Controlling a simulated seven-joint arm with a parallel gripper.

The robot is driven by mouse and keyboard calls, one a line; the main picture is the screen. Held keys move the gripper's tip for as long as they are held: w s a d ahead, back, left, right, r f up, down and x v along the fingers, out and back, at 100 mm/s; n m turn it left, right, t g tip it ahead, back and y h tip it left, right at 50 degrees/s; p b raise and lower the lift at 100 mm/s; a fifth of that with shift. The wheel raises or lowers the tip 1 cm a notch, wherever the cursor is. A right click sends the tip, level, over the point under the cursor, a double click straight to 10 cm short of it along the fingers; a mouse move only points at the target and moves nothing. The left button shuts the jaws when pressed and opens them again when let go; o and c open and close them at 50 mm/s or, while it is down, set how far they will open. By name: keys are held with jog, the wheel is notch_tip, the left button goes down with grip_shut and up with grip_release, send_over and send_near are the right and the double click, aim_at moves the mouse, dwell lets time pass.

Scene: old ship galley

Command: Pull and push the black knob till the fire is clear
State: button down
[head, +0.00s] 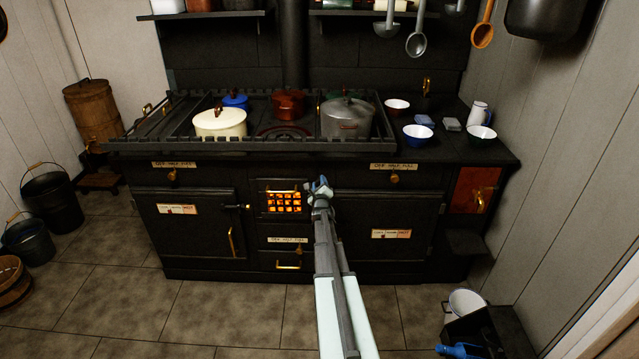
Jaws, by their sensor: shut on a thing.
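My gripper (320,185) reaches the stove front just right of the fire grate. It is shut on the black knob, which its jaws and my arm hide almost wholly; how far the knob is out cannot be told. The fire (284,202) glows orange behind the dark bars of the small middle door, just left of my gripper. The black range (195,222) fills the back of the room, with an oven door on each side of the fire.
A cream pot (220,123), a grey pot (346,118) and a red pot (288,103) stand on the railed stove top. Bowls sit at its right. Buckets (50,200) stand on the left floor; a white bucket (466,303) is at lower right. The tiled floor before the stove is clear.

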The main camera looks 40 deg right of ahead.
jog(key=v, duration=0.5)
jog(key=shift+w+a, duration=0.1)
jog(key=shift+w, duration=0.05)
jog(key=c, duration=0.7)
grip_release()
jog(key=v, duration=1.3)
jog(key=shift+s+a, duration=0.25)
jog(key=shift+a, duration=0.1)
jog(key=shift+c, duration=0.2)
